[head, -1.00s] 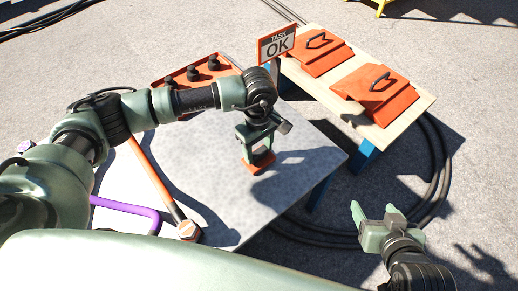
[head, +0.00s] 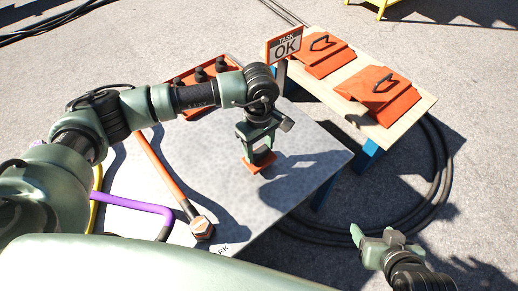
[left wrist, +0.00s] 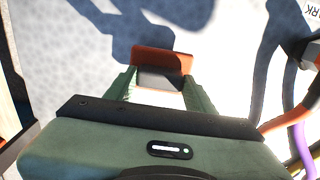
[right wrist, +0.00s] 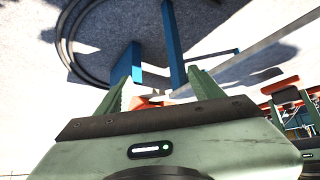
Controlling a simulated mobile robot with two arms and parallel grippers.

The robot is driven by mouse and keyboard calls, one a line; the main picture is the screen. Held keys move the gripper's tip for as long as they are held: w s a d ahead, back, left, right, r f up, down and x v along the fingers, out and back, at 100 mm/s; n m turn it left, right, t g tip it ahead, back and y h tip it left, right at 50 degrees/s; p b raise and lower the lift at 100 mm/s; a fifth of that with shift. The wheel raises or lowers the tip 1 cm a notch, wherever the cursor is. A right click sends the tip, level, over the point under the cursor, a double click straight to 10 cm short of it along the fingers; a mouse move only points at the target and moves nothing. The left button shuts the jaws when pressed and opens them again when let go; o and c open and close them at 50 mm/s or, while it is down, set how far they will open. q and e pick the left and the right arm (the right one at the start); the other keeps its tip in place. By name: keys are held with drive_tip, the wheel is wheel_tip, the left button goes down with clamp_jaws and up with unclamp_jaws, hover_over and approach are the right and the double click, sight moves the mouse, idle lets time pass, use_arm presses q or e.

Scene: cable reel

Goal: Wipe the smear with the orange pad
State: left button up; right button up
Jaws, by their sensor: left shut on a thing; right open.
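My left gripper (head: 258,156) is shut on the orange pad (head: 260,165), fingers pointing down over the grey tabletop (head: 300,150). The left wrist view also shows the pad (left wrist: 165,60) between the fingertips. The pad is at or just above the surface; I cannot tell if it touches. I see no smear on the visible tabletop; the pad, arm and dark shadows cover parts of it. My right gripper (head: 372,236) is open and empty, off the table at lower right.
A long orange-handled tool (head: 165,175) and a purple bar (head: 135,203) lie left of the pad. An orange tray with black knobs (head: 180,80) and a "TASK OK" sign (head: 285,46) stand behind. A wooden bench (head: 420,100) holds orange cases (head: 380,92). Black cable (head: 440,170) lies on the ground.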

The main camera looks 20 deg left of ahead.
use_arm(q)
drive_tip(key=shift+r+p, duration=0.4)
drive_tip(key=shift+r, duration=0.4)
drive_tip(key=shift+r+p, duration=0.35)
drive_tip(key=shift+r, duration=0.75)
drive_tip(key=shift+r+p, duration=0.7)
drive_tip(key=shift+r, duration=0.2)
use_arm(e)
drive_tip(key=s+d+f+g+h, duration=0.1)
drive_tip(key=s+g, duration=0.3)
drive_tip(key=s, duration=0.5)
drive_tip(key=shift+s+d+f, duration=0.15)
drive_tip(key=shift+s+d, duration=0.1)
drive_tip(key=shift+d, duration=0.3)
